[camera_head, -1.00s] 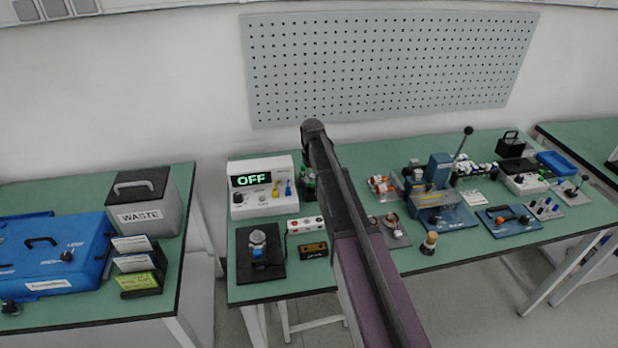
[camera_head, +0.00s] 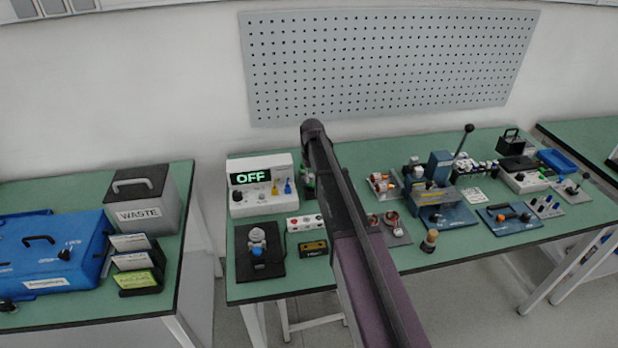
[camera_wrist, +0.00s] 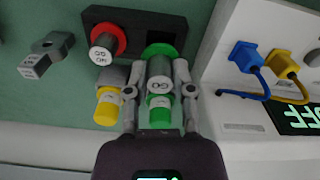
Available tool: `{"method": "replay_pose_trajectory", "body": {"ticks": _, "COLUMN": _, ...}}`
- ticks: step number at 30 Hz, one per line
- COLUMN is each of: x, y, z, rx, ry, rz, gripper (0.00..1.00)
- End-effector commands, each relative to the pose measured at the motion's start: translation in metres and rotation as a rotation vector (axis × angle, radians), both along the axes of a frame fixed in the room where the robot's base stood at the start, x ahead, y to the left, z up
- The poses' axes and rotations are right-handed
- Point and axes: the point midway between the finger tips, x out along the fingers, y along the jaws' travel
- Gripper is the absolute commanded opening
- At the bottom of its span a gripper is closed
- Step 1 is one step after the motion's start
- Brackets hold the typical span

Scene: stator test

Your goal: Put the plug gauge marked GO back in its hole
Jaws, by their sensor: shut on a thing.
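In the wrist view, the plug gauge marked GO (camera_wrist: 160,86) is a grey cylinder between the two fingers of my gripper (camera_wrist: 160,91). The gripper is shut on it. A green ring (camera_wrist: 158,50) shows at its far end, against the dark gauge block (camera_wrist: 148,20). The gauge marked NO GO (camera_wrist: 101,55), with a red ring, stands in the same block to the left.
A yellow container (camera_wrist: 107,107) and a green one (camera_wrist: 159,107) are close to the fingers. A grey metal piece (camera_wrist: 48,54) lies at left. The white instrument showing OFF (camera_head: 263,187) stands close by, with blue (camera_wrist: 245,55) and yellow (camera_wrist: 282,66) plugs. The waste box (camera_head: 143,205) is on another bench.

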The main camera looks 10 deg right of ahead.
Motion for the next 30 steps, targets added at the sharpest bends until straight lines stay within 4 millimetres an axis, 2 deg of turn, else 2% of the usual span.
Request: {"method": "replay_pose_trajectory", "body": {"ticks": 30, "x": 0.0001, "y": 0.0007, "z": -0.0057, "rx": 0.0, "ry": 0.0, "rz": 0.001, "gripper": 0.0}}
